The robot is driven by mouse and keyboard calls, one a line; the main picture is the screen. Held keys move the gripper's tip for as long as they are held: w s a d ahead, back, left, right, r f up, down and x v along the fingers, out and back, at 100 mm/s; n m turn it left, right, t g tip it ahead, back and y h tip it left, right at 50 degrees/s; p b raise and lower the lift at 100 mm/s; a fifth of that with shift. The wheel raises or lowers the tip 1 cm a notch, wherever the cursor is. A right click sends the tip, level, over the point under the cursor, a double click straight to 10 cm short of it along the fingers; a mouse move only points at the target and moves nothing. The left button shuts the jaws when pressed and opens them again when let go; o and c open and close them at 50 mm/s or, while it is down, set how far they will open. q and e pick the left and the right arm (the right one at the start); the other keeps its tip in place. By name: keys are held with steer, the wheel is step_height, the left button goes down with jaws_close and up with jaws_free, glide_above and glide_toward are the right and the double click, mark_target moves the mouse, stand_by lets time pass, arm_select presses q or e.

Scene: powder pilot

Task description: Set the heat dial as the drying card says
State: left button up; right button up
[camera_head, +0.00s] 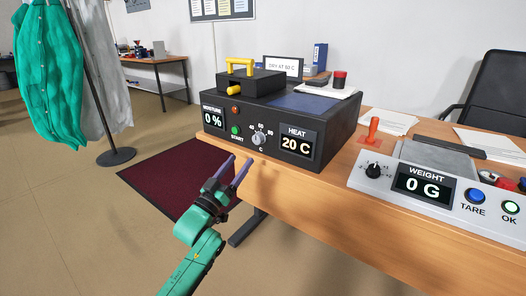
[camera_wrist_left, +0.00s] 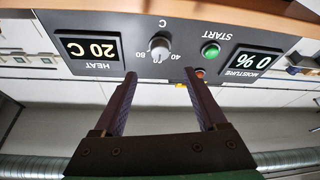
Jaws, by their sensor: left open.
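The dryer (camera_head: 340,118) is a dark box on the wooden desk. Its grey heat dial (camera_head: 259,138) has marks 40, 60 and 80 around it; the dial also shows upside down in the left wrist view (camera_wrist_left: 160,47). The heat display (camera_head: 296,144) reads 20 C. The drying card (camera_head: 284,67) stands behind the dryer; its small print seems to read "DRY AT 60 C". My left gripper (camera_head: 238,161) is open and empty in front of the dryer, below and apart from the dial. In the left wrist view the dial lies beyond and between its fingertips (camera_wrist_left: 160,80).
The green start button (camera_head: 235,130) and the moisture display (camera_head: 212,118), reading 0 %, are left of the dial. A scale (camera_head: 430,190) reading 0 G and a red-handled stamp (camera_head: 372,130) stand to the right.

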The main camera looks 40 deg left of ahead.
mark_target(256, 140)
arm_select(q)
steer(key=x, duration=0.9)
steer(key=shift+w+b, duration=0.1)
steer(key=shift+b, duration=0.25)
jaws_close()
arm_select(e)
step_height(256, 140, up, 2)
steer(key=shift+a, duration=0.1)
